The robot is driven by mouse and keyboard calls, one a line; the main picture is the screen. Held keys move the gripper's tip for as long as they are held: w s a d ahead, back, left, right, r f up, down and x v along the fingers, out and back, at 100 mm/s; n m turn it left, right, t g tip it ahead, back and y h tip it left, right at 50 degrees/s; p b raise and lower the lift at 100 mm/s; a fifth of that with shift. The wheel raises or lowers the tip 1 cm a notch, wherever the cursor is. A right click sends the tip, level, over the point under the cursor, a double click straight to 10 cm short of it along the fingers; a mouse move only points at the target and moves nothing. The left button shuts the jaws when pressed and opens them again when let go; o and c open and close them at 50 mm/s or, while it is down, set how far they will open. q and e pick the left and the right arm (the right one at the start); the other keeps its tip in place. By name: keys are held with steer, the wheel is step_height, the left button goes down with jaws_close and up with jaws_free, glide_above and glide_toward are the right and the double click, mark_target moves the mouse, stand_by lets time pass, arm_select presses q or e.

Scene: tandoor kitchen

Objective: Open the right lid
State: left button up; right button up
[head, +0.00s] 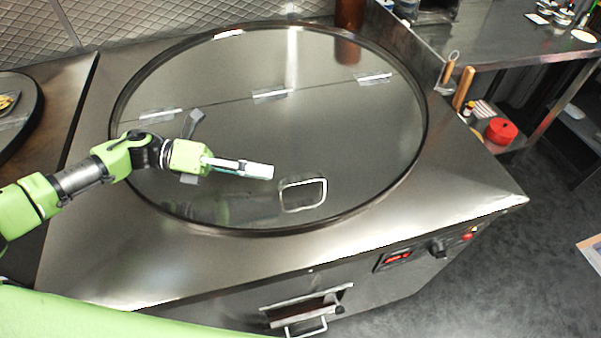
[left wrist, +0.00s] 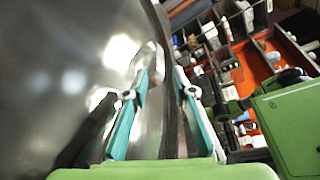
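The lid (head: 330,130) is a large round dark metal plate set in a raised rim on the steel counter. A hinged seam crosses it, and a square loop handle (head: 303,182) stands on its near half. My left gripper (head: 266,171) is above the near half, just left of the handle and apparently apart from it. In the left wrist view its two teal fingers (left wrist: 166,72) are spread, with nothing clearly held. The shiny lid surface (left wrist: 60,60) fills the left of that view. My right gripper is not in view.
A second round top (head: 30,112) with food on it is at the far left. A dark red cylinder (head: 348,48) stands behind the lid. Wooden-handled tools (head: 463,88) and a red pot (head: 501,130) are at the right. A control panel (head: 425,250) is on the counter front.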

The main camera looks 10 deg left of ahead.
mark_target(301, 179)
arm_select(q)
steer(key=p+x, duration=0.2)
steer(key=x, duration=0.6)
steer(key=shift+w, duration=0.15)
steer(key=shift+d+f, duration=0.2)
steer(key=shift+d, duration=0.3)
jaws_close()
